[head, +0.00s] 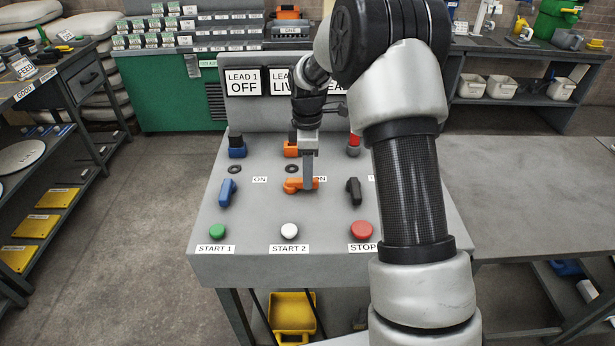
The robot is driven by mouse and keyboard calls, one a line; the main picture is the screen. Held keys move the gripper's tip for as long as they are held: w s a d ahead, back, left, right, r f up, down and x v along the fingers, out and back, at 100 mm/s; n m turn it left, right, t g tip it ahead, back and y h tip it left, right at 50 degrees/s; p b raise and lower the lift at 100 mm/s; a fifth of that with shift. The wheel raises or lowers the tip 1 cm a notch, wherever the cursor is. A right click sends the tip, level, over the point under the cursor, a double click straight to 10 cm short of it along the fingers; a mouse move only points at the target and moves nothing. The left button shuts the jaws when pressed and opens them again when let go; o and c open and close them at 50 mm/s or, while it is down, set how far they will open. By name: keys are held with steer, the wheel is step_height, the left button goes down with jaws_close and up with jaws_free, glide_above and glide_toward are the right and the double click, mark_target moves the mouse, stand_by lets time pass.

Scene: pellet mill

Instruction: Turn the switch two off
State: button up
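The orange switch (293,185) is the middle of three switches on the grey control panel (260,215), above the START 2 button. Its handle lies sideways, toward an ON label partly hidden by my gripper. My gripper (308,186) points down at the right part of the orange handle and overlaps it in the picture. I cannot tell whether it touches or grips the handle, or how far its fingers are apart. The sign behind for the second lead (281,84) is partly covered by my arm; "LIV" shows. The sign at left (245,88) reads LEAD 1 OFF.
A blue switch (227,192) stands to the left and a black switch (354,190) to the right, both roughly upright. In front are green (217,231), white (289,231) and red (362,231) buttons. Blue and orange plugs stand behind. My arm hides the panel's right side.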

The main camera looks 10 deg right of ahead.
steer(key=shift+f, duration=0.8)
jaws_close()
